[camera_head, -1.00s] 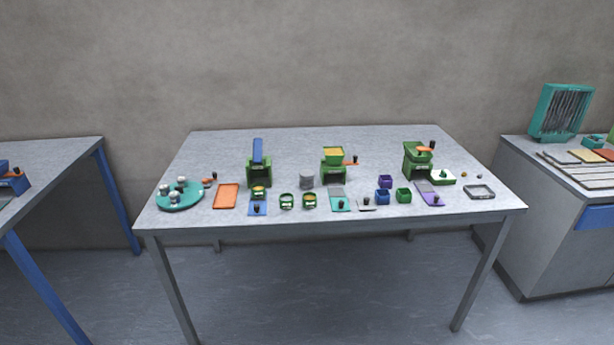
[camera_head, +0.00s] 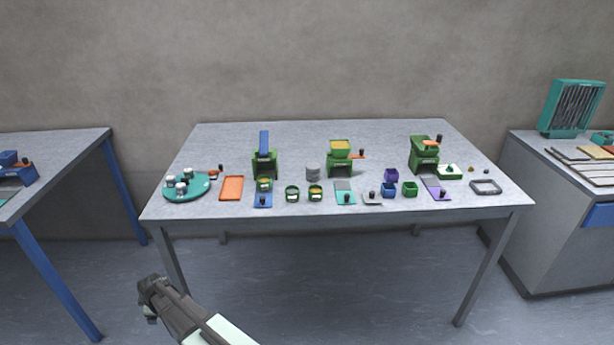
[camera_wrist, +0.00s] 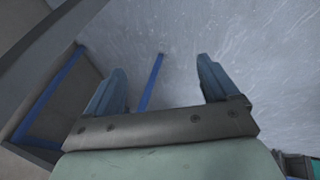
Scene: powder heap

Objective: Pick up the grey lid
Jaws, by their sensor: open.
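The grey lid (camera_head: 371,200) is a small flat plate with a black knob. It lies near the front edge of the table, right of the middle, in the head view. Similar plates with black knobs lie near it: a teal and grey one (camera_head: 345,198) to its left and a purple one (camera_head: 439,193) to its right. My gripper (camera_head: 148,288) is low in front of the table, left of the lid and well apart from it. In the wrist view my gripper (camera_wrist: 161,72) shows its two fingers wide apart with nothing between them. The lid does not show there.
Blue (camera_head: 389,190) and green (camera_head: 410,189) boxes stand right of the lid. Green mills (camera_head: 339,165) stand behind. A teal round tray (camera_head: 205,190) and an orange tray (camera_head: 231,188) are at the left. The table's front edge (camera_head: 330,213) lies between my gripper and the objects.

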